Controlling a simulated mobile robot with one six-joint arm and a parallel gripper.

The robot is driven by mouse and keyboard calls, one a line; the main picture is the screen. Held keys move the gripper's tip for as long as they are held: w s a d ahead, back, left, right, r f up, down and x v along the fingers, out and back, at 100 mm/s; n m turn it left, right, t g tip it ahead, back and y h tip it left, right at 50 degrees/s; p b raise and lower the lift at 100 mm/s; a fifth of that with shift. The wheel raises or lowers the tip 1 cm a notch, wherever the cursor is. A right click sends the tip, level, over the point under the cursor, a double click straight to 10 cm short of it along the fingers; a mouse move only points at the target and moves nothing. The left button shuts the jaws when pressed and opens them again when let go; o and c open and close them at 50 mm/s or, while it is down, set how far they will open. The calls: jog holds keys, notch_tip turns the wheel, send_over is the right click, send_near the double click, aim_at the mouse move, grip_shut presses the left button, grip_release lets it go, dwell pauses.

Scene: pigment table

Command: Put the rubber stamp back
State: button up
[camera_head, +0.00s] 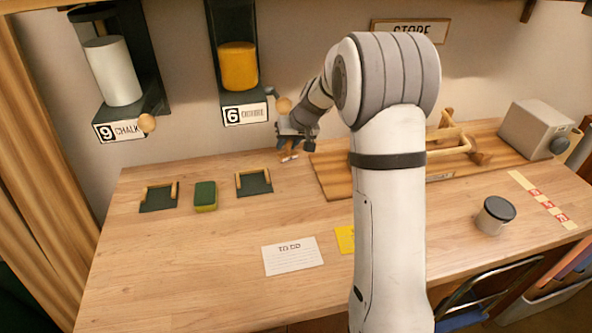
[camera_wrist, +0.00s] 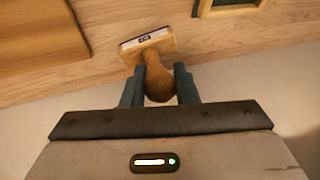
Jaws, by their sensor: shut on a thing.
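The rubber stamp (camera_wrist: 150,48) has a wooden block, a pale label edge and a rounded wooden handle. In the wrist view my gripper (camera_wrist: 159,90) is shut on its handle, one dark finger on each side. In the head view my gripper (camera_head: 290,142) is at the back of the table, below the ochre dispenser, and the stamp (camera_head: 289,157) shows as a small pale piece under it. I cannot tell whether the stamp touches the table. Two dark green trays with wooden rails, the left tray (camera_head: 159,199) and the right tray (camera_head: 254,183), lie in front of it and look empty.
A green and yellow sponge (camera_head: 205,196) lies between the trays. A wooden board with a rack (camera_head: 330,176) is right of my gripper. The ochre dispenser (camera_head: 240,70) and chalk dispenser (camera_head: 112,72) hang behind. A to-do card (camera_head: 292,256) and lidded jar (camera_head: 494,216) are nearer the front.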

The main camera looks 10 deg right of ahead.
jog(key=s+d+r+m+h+p, duration=0.1)
jog(key=s+r+m, duration=0.15)
jog(key=s, duration=1.05)
jog(key=s+r+m+h+p, duration=0.1)
jog(key=s+r, duration=0.2)
jog(key=s, duration=1)
jog(key=w+p, duration=0.6)
jog(key=w, duration=1.4)
jog(key=shift+t, duration=0.4)
notch_tip(320, 180, down, 7)
jog(key=shift+s+a+f+b, duration=0.1)
jog(key=shift+b, duration=0.9)
jog(key=shift+w+f, duration=0.15)
jog(key=shift+w, duration=0.1)
